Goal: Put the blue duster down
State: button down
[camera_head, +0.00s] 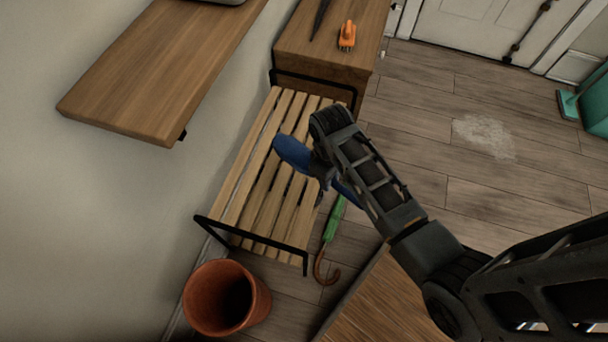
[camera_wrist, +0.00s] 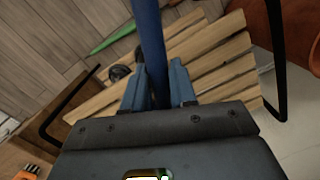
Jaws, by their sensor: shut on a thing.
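The blue duster (camera_head: 293,153) is in my gripper, over the slatted wooden bench in the head view. Its rounded blue end points to the upper left, and part of it is hidden behind my arm. In the wrist view the duster's blue shaft (camera_wrist: 150,45) runs up between the fingers. My gripper (camera_wrist: 158,88) is shut on it, and the bench slats (camera_wrist: 215,60) lie beyond. In the head view my gripper (camera_head: 322,174) is above the right side of the bench (camera_head: 262,190). I cannot tell whether the duster touches the slats.
A terracotta pot (camera_head: 225,298) stands at the bench's near end. A green umbrella (camera_head: 334,218) lies on the floor beside the bench. A wooden cabinet (camera_head: 330,50) with an orange object (camera_head: 347,36) stands at the far end. A wooden shelf (camera_head: 160,70) overhangs at left. Most slats are clear.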

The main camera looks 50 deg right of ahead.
jog(key=s+d+f+b, duration=0.35)
jog(key=s+d, duration=0.35)
jog(key=s, duration=0.3)
jog(key=w+a+f+b, duration=0.3)
jog(key=w+f+b, duration=0.1)
jog(key=w+f, duration=0.6)
jog(key=shift+w+a+g, duration=0.2)
jog(key=shift+w+g, duration=0.1)
jog(key=shift+g, duration=0.1)
jog(key=shift+f, duration=0.15)
jog(key=c, duration=0.9)
grip_release()
